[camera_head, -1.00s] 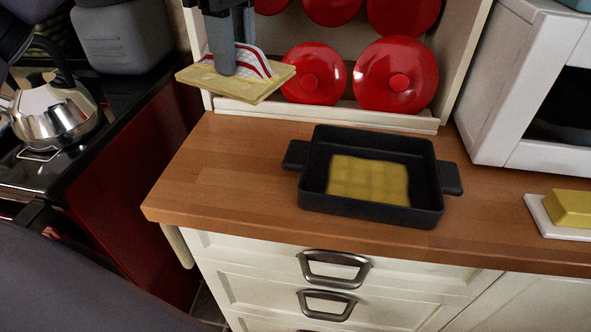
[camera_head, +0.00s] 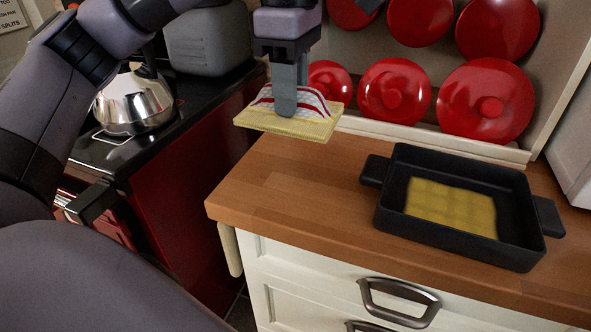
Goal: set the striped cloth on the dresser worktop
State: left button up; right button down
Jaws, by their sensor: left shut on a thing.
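My left gripper (camera_head: 288,108) points down and is shut on the striped cloth (camera_head: 318,97), which shows white with red stripes and bulges up around the fingers. A flat, pale yellow square piece (camera_head: 270,123) lies directly under it and is carried with it; I cannot tell whether the two are one thing. Both hang in the air near the back left end of the dresser worktop (camera_head: 275,190), whose wood surface shows below. The fingertips are partly hidden in the cloth. I do not see my right gripper.
A black square pan (camera_head: 455,243) with a yellow slab (camera_head: 450,207) inside stands on the worktop's right part. Red lids (camera_head: 487,105) stand in the rack behind. The worktop's left part is clear. A kettle (camera_head: 135,100) stands on the dark stove at left.

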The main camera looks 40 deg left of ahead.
pick_arm(q)
notch_tip(320, 180, down, 7)
jog(key=shift+r+b, duration=0.1)
jog(key=shift+b, duration=0.25)
jog(key=shift+f, duration=2.35)
jog(key=shift+f+b, duration=0.1)
jog(key=shift+b, duration=0.25)
jog(key=o, duration=1)
